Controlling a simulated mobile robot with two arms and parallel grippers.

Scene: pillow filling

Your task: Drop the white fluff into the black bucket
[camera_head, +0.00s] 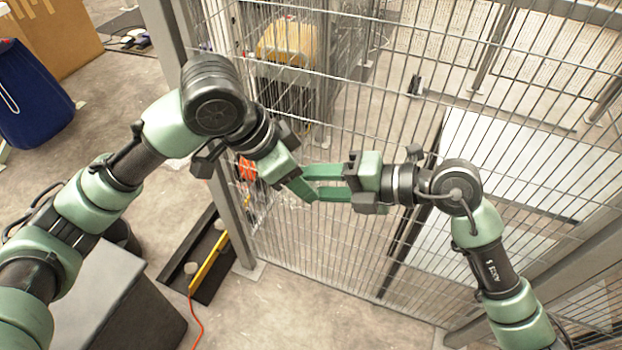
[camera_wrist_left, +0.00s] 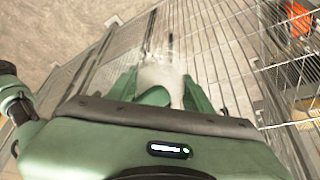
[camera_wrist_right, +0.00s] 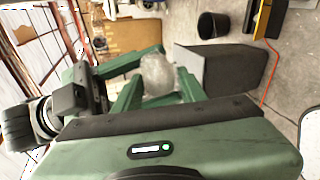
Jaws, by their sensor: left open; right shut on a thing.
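The white fluff (camera_wrist_right: 157,72) is a pale, translucent clump between my right gripper's fingers in the right wrist view. It also shows between the fingers in the left wrist view (camera_wrist_left: 160,78). I cannot make it out in the head view. My right gripper (camera_head: 330,185) is shut on it, in the air. My left gripper (camera_head: 305,185) is open, its fingers meeting or overlapping the right one's, around or beside the fluff. The black bucket (camera_wrist_right: 212,25) stands upright on the floor in the right wrist view, away from both grippers. Its inside is not clear.
A grey box (camera_head: 110,300) stands at the lower left, near the bucket. A wire mesh fence (camera_head: 330,240) with a metal post stands close behind my grippers. A dark tray with a yellow bar (camera_head: 208,262) and an orange cable lie on the floor. A blue bag (camera_head: 32,95) is farther left.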

